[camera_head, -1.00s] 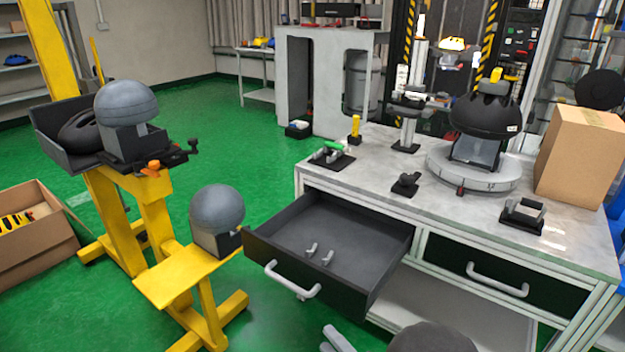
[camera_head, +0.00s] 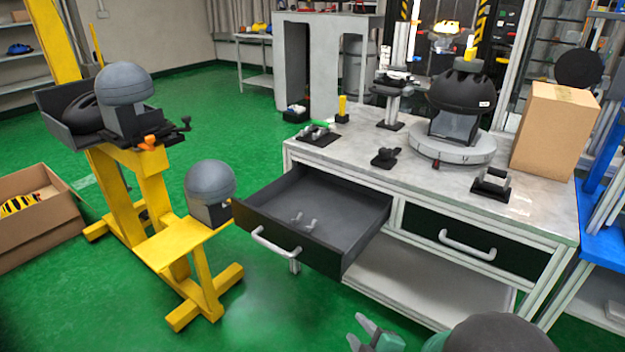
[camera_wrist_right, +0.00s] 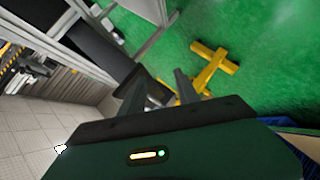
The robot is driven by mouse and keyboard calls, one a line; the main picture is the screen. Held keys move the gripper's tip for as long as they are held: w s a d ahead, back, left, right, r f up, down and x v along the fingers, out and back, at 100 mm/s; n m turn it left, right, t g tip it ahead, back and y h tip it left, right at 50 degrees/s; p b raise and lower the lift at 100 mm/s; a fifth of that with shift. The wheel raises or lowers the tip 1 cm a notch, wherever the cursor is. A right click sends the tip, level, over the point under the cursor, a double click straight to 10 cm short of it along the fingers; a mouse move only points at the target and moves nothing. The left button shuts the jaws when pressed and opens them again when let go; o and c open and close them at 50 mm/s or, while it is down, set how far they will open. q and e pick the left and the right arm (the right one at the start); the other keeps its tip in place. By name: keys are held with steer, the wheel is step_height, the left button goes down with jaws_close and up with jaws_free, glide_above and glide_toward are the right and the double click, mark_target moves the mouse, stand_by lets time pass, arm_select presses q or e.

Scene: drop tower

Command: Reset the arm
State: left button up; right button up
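My right gripper (camera_head: 355,328) is at the bottom of the head view, in front of the workbench. It is low, near the bench's lower shelf in the picture, and touches nothing that I can see. In the right wrist view its two fingers (camera_wrist_right: 159,76) stand apart with nothing between them. My right arm's dark rounded link covers the bottom edge of the head view. My left gripper is not in view.
A yellow stand (camera_head: 185,240) at left carries grey headforms (camera_head: 210,182). A black helmet (camera_head: 462,95) sits on a round base on the bench, beside a cardboard box (camera_head: 555,130). The right drawer (camera_head: 470,240) is shut.

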steer(key=s+d+f+m+g+h, duration=0.25)
steer(key=s+d+m+g, duration=0.35)
steer(key=m, duration=0.3)
steer(key=s+d+r+m+g+h+p, duration=0.1)
steer(key=s+d+m+g, duration=0.15)
steer(key=s, duration=0.25)
steer(key=s+d+r+m+g+h, duration=0.1)
steer(key=s+m, duration=0.3)
steer(key=s, duration=0.2)
step_height(320, 180, up, 35)
steer(key=p, duration=3.4)
steer(key=shift+w+a+f+p, duration=0.2)
steer(key=shift+w+p, duration=0.05)
steer(key=shift+p, duration=0.15)
steer(key=shift+y, duration=0.25)
